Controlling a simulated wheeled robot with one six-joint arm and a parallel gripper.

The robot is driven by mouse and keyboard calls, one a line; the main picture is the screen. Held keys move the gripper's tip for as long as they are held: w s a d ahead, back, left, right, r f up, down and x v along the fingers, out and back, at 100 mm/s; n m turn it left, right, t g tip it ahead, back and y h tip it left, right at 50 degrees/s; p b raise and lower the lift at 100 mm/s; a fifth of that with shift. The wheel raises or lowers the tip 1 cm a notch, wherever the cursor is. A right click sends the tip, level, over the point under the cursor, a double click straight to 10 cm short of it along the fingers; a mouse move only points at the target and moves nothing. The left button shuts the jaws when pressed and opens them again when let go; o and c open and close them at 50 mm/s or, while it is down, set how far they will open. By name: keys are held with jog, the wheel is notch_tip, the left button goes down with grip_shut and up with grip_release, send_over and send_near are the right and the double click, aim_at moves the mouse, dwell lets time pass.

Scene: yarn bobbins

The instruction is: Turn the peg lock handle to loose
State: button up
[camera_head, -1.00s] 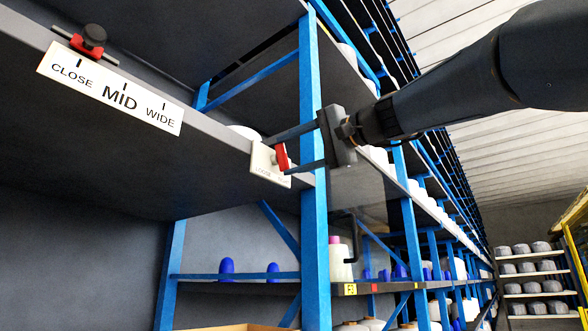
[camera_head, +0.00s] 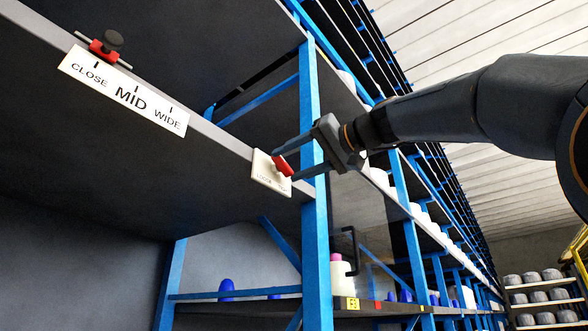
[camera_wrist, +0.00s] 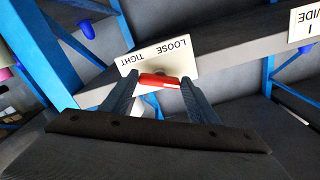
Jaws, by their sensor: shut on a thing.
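The red peg lock handle (camera_head: 283,166) sits on a white plate (camera_head: 262,180) at the shelf's front edge, left of the blue upright. My gripper (camera_head: 287,167) reaches in from the right, one finger on each side of the handle, and is shut on it. In the wrist view the handle (camera_wrist: 160,81) lies between the two fingertips, nearly parallel to the row of words. The plate (camera_wrist: 185,66) reads LOOSE and TIGHT, upside down there. In the head view the handle slants from upper left to lower right. Its pivot is mostly hidden.
A blue upright (camera_head: 316,240) stands right beside my fingers. A second label (camera_head: 124,95) reads CLOSE, MID and WIDE, with a red and black slider (camera_head: 108,45) above it. Shelves with bobbins run back at the right. Open space lies below the shelf.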

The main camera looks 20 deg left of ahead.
jog(key=shift+f+n, duration=0.1)
jog(key=shift+n, duration=0.2)
jog(key=o, duration=1)
jog(key=shift+o, duration=0.2)
jog(key=b+v, duration=0.1)
jog(key=v, duration=0.6)
jog(key=shift+d, duration=0.4)
jog(key=shift+s, duration=0.15)
